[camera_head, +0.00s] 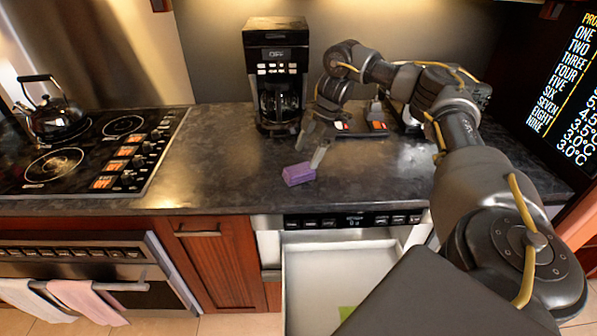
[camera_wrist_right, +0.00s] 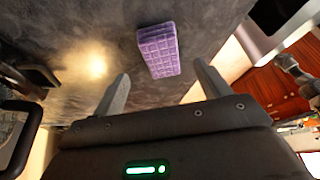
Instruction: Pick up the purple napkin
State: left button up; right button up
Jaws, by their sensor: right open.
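The purple napkin (camera_head: 299,174) is a small folded block on the dark countertop, near its front edge. It also shows in the right wrist view (camera_wrist_right: 158,50), beyond and between my fingertips. My right gripper (camera_head: 310,150) is open and empty just above and behind the napkin in the head view. Its two fingers show apart in the right wrist view (camera_wrist_right: 162,80), and neither seems to touch the napkin. My left gripper is not in view.
A black coffee maker (camera_head: 276,60) stands behind the napkin. A stove (camera_head: 90,150) with a dark kettle (camera_head: 53,117) is at the left. An open drawer (camera_head: 335,275) is below the counter, with something green inside. The counter left of the napkin is clear.

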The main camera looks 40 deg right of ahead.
aim_at(300, 169)
jog(key=shift+a+f, duration=0.1)
jog(key=shift+a, duration=0.15)
jog(key=x, duration=0.4)
jog(key=shift+w+a+f, duration=0.1)
jog(key=shift+a+f, duration=0.15)
jog(key=shift+f, duration=0.25)
dwell(0.4)
jog(key=c, duration=1)
jog(key=shift+c, duration=0.2)
